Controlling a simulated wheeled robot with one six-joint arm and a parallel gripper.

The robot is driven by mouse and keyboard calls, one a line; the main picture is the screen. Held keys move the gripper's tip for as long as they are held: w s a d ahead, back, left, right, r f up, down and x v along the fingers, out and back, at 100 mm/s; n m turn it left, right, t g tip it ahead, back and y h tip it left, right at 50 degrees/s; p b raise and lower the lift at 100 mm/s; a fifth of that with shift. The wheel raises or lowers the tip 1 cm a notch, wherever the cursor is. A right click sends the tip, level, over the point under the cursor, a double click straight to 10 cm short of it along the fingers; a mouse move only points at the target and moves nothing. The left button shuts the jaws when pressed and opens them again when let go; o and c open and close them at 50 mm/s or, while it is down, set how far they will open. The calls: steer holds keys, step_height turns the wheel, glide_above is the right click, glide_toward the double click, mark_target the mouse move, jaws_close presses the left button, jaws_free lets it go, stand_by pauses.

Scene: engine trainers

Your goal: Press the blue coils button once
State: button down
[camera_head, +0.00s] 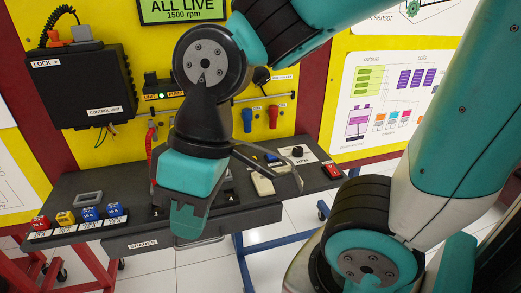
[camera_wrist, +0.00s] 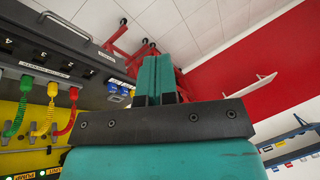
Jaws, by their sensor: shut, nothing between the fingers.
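My gripper (camera_head: 188,218) hangs in front of the bench in the head view, fingers pointing down and shut with nothing between them. In the wrist view its two teal fingers (camera_wrist: 158,80) lie side by side, touching nothing I can see. A small blue piece (camera_head: 272,157) shows on the bench behind and to the right of the gripper, near a black knob marked RPM (camera_head: 297,151). It may be the blue coils button; its label is too small to read. My gripper is apart from it. Part of the bench top is hidden behind my gripper and wrist.
The dark bench (camera_head: 75,190) carries red, yellow and blue fuse blocks (camera_head: 88,213) at its left. A black control unit (camera_head: 82,88) hangs on the yellow panel. Pale blocks (camera_head: 263,185) lie right of my gripper. Coloured cables (camera_wrist: 45,120) show in the wrist view.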

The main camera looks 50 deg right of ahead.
steer(key=w+d+m+t+y+p, duration=0.1)
steer(key=w+d+m+t+p, duration=0.45)
steer(key=w, duration=0.85)
steer(key=m+t+h+p, duration=0.2)
steer(key=m+t+h, duration=0.25)
steer(key=m, duration=0.55)
glide_above(273, 155)
step_height(273, 155, down, 9)
steer(key=shift+g, duration=0.4)
steer(key=shift+d+f, duration=0.1)
steer(key=shift+f, duration=0.05)
step_height(273, 155, down, 9)
steer(key=b, duration=0.6)
steer(key=shift+b, duration=0.3)
